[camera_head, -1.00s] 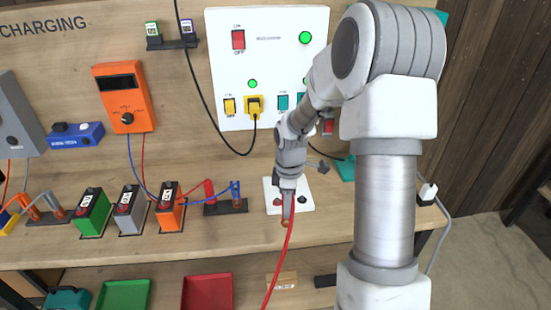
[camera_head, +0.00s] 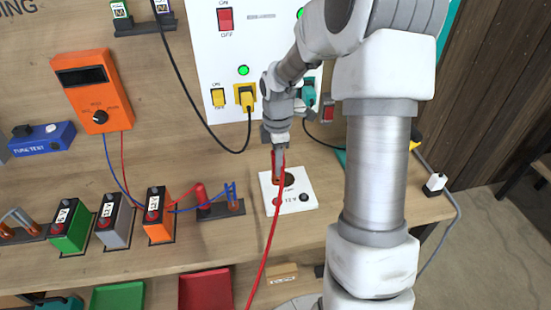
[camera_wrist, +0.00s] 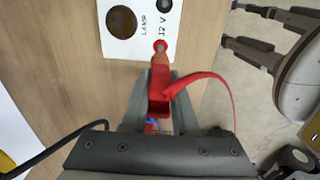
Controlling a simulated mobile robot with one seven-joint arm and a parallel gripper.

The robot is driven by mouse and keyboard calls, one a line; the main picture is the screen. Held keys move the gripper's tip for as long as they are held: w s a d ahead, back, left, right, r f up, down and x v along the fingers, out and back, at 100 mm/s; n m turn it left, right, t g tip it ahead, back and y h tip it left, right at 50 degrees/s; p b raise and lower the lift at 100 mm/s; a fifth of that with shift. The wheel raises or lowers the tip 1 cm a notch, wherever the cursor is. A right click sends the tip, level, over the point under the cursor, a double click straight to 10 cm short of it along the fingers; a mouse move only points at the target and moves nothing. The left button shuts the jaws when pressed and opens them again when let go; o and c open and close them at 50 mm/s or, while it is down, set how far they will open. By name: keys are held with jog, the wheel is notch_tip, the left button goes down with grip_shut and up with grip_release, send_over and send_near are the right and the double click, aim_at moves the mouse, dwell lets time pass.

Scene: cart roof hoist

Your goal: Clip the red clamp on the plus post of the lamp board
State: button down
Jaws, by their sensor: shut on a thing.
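The white lamp board (camera_head: 297,206) lies on the bench, with a dark round lamp (camera_head: 286,180), a red plus post (camera_head: 277,201) and a black post (camera_head: 304,197). My gripper (camera_head: 278,152) is shut on the red clamp (camera_head: 275,167). In the head view the clamp hangs nose-down over the board's back left part. In the wrist view my gripper (camera_wrist: 158,92) holds the clamp (camera_wrist: 158,104), its nose pointing at the red post (camera_wrist: 160,46). Nose and post overlap there; I cannot tell whether they touch.
A red cable (camera_head: 267,250) trails from the clamp over the bench's front edge. A white switch panel (camera_head: 210,75) with a yellow plug (camera_head: 246,97) and black cable stands behind. Orange, grey and green batteries (camera_head: 158,215) stand to the left. Bench around the board is mostly clear.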

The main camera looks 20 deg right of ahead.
jog(key=shift+f, duration=0.1)
dwell(0.3)
jog(key=shift+f+b, duration=1.8)
jog(key=shift+f, duration=1.05)
jog(key=shift+f+b, duration=0.6)
jog(key=shift+f, duration=1)
jog(key=c, duration=0.6)
grip_release()
notch_tip(320, 180, up, 16)
jog(key=shift+r+p, duration=0.2)
jog(key=shift+p, duration=0.3)
jog(key=shift+r, duration=0.55)
